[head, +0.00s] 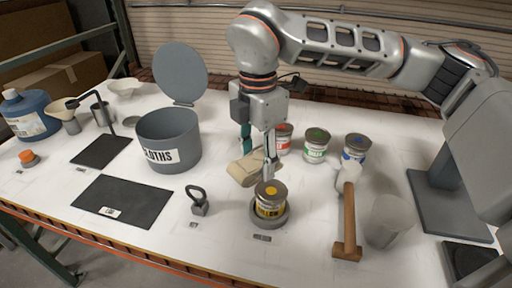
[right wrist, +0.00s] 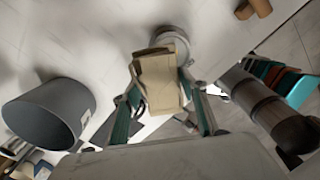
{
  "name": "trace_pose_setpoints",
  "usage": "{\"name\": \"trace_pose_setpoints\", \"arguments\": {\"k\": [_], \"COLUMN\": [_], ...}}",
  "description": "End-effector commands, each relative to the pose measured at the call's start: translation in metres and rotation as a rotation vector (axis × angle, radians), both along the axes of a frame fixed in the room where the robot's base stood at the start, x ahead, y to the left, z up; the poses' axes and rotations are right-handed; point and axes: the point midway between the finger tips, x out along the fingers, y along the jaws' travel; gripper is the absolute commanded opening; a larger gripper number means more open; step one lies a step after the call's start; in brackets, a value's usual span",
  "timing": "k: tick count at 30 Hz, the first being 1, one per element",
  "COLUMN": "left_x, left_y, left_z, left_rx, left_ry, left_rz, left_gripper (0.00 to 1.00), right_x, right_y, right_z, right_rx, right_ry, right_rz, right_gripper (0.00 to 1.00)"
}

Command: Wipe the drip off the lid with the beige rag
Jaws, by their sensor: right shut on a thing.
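The beige rag (head: 246,168) is a folded, block-like cloth held in my right gripper (head: 257,158), just behind and left of the yellow-labelled can. The rag (right wrist: 160,82) also shows between the two fingers of my right gripper (right wrist: 158,88) in the right wrist view. The yellow can (head: 270,205) stands upright in a grey round holder (head: 262,224). Its lid (head: 271,189) is on top; a gripper finger hangs close in front of its back edge, and I cannot tell whether it touches. A drip on the lid is too small to make out. My left gripper is out of view.
A grey bin marked CLOTHS (head: 168,141) stands open at left, its round lid (head: 181,73) raised behind it. Red (head: 283,139), green (head: 316,147) and blue (head: 356,148) cans stand behind.

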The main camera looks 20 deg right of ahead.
Motion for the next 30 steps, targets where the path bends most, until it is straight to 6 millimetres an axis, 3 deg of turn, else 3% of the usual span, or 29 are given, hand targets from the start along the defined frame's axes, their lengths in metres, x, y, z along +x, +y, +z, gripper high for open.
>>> {"name": "trace_pose_setpoints", "arguments": {"k": [8, 30], "left_x": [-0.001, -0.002], "left_y": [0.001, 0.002], "left_z": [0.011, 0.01], "left_rx": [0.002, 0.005], "left_ry": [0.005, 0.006], "left_rz": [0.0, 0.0], "left_gripper": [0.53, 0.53], "right_x": [0.006, 0.006], "right_y": [-0.004, -0.004], "right_z": [0.023, 0.023], "right_rx": [0.0, 0.0], "right_ry": [-0.001, 0.0], "right_rz": [0.006, 0.006], "right_gripper": [0.22, 0.22]}}
